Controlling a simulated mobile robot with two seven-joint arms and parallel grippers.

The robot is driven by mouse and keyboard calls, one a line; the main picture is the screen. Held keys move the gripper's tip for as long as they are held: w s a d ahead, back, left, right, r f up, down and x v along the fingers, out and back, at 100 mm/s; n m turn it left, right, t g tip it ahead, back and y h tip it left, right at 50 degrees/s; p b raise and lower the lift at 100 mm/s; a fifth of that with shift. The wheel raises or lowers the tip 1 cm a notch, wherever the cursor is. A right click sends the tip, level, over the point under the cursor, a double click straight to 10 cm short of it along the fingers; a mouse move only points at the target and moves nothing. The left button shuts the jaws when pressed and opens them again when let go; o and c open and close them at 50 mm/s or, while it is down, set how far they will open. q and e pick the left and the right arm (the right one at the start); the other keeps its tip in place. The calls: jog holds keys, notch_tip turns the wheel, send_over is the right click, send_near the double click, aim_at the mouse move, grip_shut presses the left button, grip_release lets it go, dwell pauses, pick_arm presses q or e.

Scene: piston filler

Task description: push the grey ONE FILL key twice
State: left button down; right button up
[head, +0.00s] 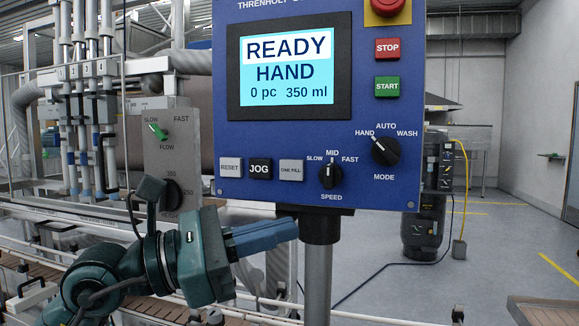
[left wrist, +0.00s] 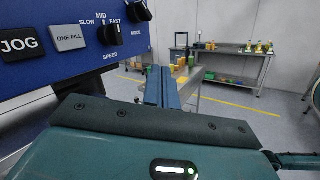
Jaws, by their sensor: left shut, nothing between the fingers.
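The grey ONE FILL key (head: 291,169) sits in the lower row of the blue control panel, right of the black JOG key (head: 260,169). In the left wrist view the ONE FILL key (left wrist: 68,38) is at the upper left, clear of the fingers. The screen (head: 289,71) reads READY, HAND, 0 pc, 350 ml. My left gripper (head: 294,228) is shut and empty, with its blue fingers pointing right, just below the panel's lower edge in the head view. Its fingers (left wrist: 160,86) also show in the left wrist view. My right gripper is not in view.
The panel also bears the RESET key (head: 230,168), SPEED knob (head: 331,175), MODE knob (head: 385,151), STOP (head: 387,48), START (head: 387,86) and a red mushroom button (head: 388,5). A post (head: 318,270) holds the panel. A grey plate with knobs (head: 172,150) stands left.

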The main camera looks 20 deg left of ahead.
aim_at(291, 170)
pick_arm(q)
jog(key=a+r+t+y, duration=0.1)
jog(key=a+r+m+t+y, duration=0.1)
jog(key=r, duration=0.1)
jog(key=w+a+r+t, duration=0.1)
jog(key=r, duration=0.1)
jog(key=shift+m+y, duration=0.4)
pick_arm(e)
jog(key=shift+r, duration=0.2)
pick_arm(q)
jog(key=w+p, duration=0.3)
jog(key=w, duration=0.4)
jog(key=shift+w+d, duration=0.15)
jog(key=shift+w, duration=0.75)
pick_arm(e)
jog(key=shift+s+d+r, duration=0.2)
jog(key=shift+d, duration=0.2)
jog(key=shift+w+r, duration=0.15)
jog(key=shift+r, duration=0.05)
pick_arm(q)
jog(key=shift+w, duration=0.1)
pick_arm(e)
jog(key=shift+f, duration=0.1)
